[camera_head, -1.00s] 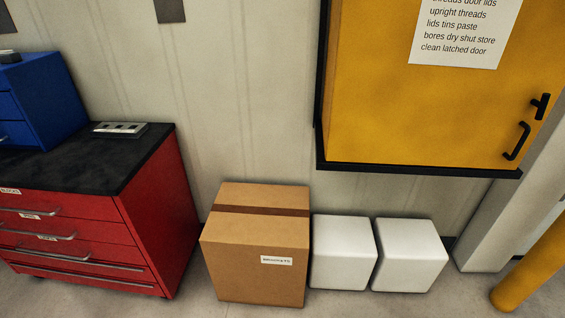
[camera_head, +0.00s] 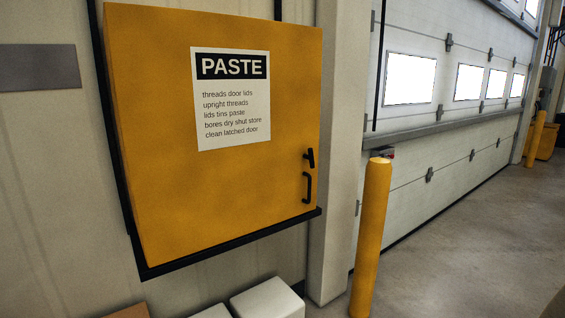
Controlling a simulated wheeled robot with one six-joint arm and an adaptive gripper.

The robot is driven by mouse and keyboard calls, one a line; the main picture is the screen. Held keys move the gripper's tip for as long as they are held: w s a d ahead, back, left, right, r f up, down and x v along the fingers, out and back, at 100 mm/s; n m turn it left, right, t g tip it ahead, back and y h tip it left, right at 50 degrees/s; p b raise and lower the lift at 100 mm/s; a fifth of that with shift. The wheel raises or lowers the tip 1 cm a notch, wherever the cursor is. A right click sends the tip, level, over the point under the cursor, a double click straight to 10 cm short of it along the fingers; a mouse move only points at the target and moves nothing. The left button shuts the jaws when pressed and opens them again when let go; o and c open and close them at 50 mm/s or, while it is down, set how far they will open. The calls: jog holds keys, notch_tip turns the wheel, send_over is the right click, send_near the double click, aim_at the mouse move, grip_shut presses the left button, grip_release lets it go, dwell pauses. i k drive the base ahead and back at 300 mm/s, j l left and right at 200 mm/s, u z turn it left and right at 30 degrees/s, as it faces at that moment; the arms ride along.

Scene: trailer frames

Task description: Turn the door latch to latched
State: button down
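A yellow cabinet door (camera_head: 220,185) with a white PASTE sign (camera_head: 233,100) hangs on the wall, and it looks closed. The door latch (camera_head: 309,158) is a small black piece near the door's right edge, standing close to upright with a slight tilt. A black pull handle (camera_head: 307,187) sits just below it. I cannot tell from here whether the latch is engaged. My gripper is not in view.
A black ledge (camera_head: 235,244) runs under the cabinet. White blocks (camera_head: 268,300) and a cardboard box (camera_head: 128,311) stand below. A yellow bollard (camera_head: 371,235) stands to the right, before a large sectional door (camera_head: 440,150). The floor at right (camera_head: 470,260) is clear.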

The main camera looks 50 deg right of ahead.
aim_at(310, 157)
jog(key=l+z, duration=0.1)
jog(key=z, duration=0.3)
jog(key=i+l+z, duration=0.1)
jog(key=z, duration=0.35)
jog(key=i+z, duration=0.1)
jog(key=z, duration=0.3)
jog(key=i+l+z, duration=0.1)
jog(key=z, duration=0.3)
